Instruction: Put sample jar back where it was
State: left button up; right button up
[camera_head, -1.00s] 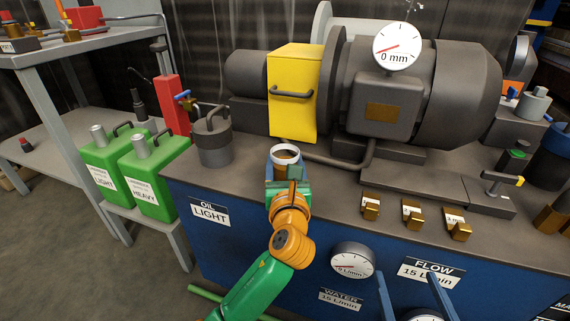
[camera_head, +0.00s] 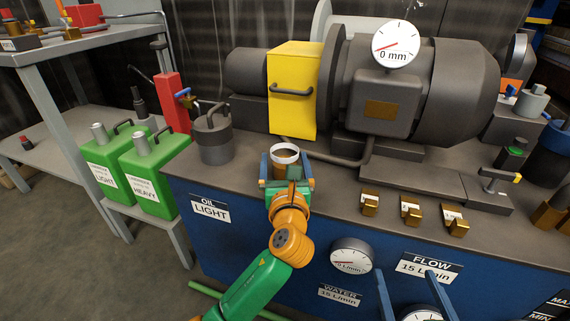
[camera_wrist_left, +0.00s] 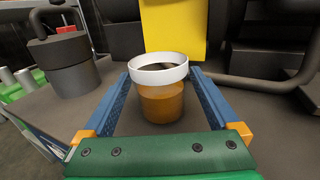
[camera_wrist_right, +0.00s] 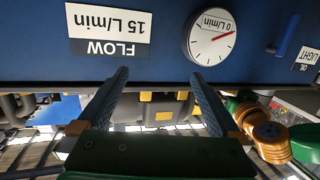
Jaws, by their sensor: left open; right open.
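The sample jar (camera_head: 285,160) has a white rim and amber-brown contents. It stands upright on the bench top near its front left edge, in front of the yellow guard. In the left wrist view the jar (camera_wrist_left: 161,100) stands between the two blue fingers, with gaps on both sides. My left gripper (camera_head: 286,170) is open around the jar. My right gripper (camera_wrist_right: 157,75) is open and empty, facing the blue bench front by the FLOW label; its fingers also show low in the head view.
A dark lidded pot (camera_head: 212,137) stands left of the jar. The yellow guard (camera_head: 294,92) and motor are behind it. Brass blocks (camera_head: 410,209) line the front edge to the right. Green LIGHT and HEAVY cans (camera_head: 148,172) stand lower left.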

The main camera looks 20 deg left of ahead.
pick_arm(q)
jog(key=shift+f+h, duration=0.25)
jog(key=shift+h, duration=0.05)
jog(key=shift+s+d+r, duration=0.1)
jog(key=shift+s+d, duration=0.05)
jog(key=v, duration=0.1)
jog(key=p+v, duration=0.1)
jog(key=v, duration=0.1)
jog(key=p+v, duration=0.1)
jog(key=shift+s+d+r, duration=0.15)
jog(key=shift+s+r, duration=0.05)
jog(key=shift+r, duration=0.1)
jog(key=p+v, duration=0.1)
jog(key=v, duration=0.6)
jog(key=shift+p, duration=0.35)
pick_arm(e)
jog(key=s+d+f+g+h, duration=0.1)
jog(key=s+d+f+g, duration=0.1)
jog(key=s+f+g, duration=0.4)
jog(key=s+d+f+g+h, duration=0.2)
jog(key=s+f+g, duration=0.4)
jog(key=s+f, duration=0.3)
jog(key=shift+d+f+m+g, duration=0.4)
jog(key=shift+d+f, duration=0.05)
